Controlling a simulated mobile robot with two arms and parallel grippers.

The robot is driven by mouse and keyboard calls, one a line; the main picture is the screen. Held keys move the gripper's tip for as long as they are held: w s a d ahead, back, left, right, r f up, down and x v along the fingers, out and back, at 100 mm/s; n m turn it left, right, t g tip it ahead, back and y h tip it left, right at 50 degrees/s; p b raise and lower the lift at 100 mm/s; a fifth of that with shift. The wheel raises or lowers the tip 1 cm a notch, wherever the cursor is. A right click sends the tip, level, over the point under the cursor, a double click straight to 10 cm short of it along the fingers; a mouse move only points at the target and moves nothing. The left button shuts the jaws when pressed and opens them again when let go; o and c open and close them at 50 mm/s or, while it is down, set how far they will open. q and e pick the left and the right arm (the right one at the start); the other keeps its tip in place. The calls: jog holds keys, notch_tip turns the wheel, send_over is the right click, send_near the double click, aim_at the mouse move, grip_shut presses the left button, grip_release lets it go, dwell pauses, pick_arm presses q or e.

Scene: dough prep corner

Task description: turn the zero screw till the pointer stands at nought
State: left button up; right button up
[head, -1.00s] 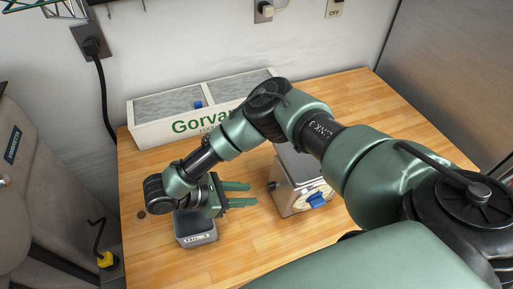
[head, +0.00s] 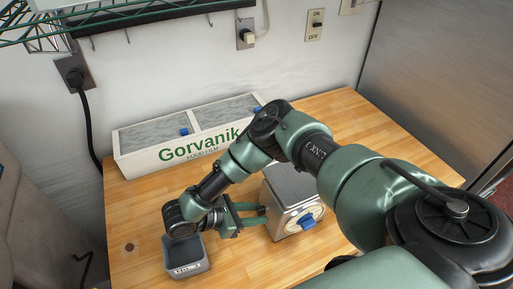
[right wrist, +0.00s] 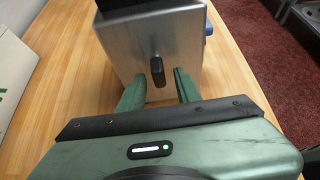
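The scale (head: 290,188) is a silver metal box on the wooden table, with a pale round dial (head: 318,213) on its front face and a blue part (head: 307,223) over the dial. I cannot make out the pointer. In the right wrist view, a dark upright knob, seemingly the zero screw (right wrist: 157,70), sticks out of the scale's side wall (right wrist: 135,45). My right gripper (head: 265,213) is open, its two green fingers at that side. In the right wrist view the fingers (right wrist: 159,80) stand left and right of the knob, with gaps. My left gripper is out of view.
A grey open container (head: 187,270) stands below my right wrist. A long white Gorvanik box (head: 150,155) with blue clips lies along the back wall. A wire rack (head: 130,14) hangs above. The table's right rear part (head: 350,125) is clear.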

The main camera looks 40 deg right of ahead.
grip_shut()
jog(key=shift+n+g+b, duration=0.4)
jog(key=shift+n+g, duration=0.6)
jog(key=shift+g, duration=0.1)
jog(key=shift+n+g+p, duration=0.4)
jog(key=shift+n+g, duration=0.6)
jog(key=shift+g, duration=0.1)
